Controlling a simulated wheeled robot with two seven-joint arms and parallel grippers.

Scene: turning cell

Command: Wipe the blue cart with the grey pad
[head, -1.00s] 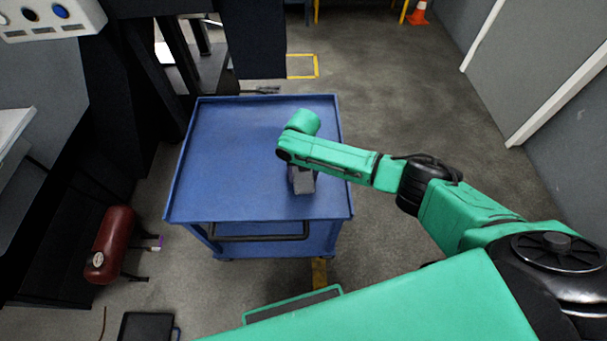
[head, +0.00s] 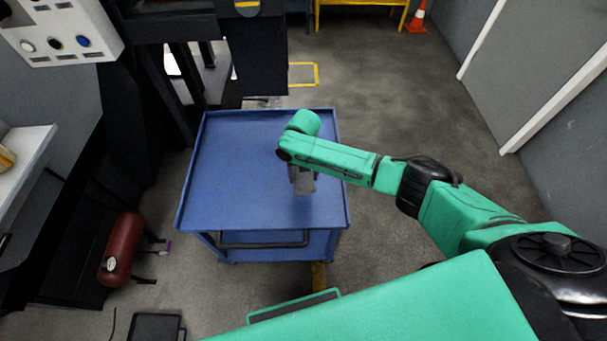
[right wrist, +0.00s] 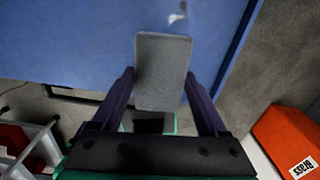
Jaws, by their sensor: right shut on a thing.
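The blue cart (head: 235,170) stands in the middle of the head view, with a raised rim and a dark handle bar on its near side. My right gripper (head: 302,186) is over the right part of its top. In the right wrist view, my right gripper (right wrist: 161,82) is shut on the grey pad (right wrist: 163,65), a flat rectangular block. I cannot tell whether the pad touches the cart top. A small whitish smudge (right wrist: 178,14) shows on the blue surface just beyond the pad. My left gripper is not in view.
A dark machine with a button panel (head: 65,35) stands left of the cart, with a red tank (head: 122,248) on the floor. An orange cone (head: 417,16) is far back. An orange box marked BRASS (right wrist: 290,140) is at lower right. Floor right of the cart is clear.

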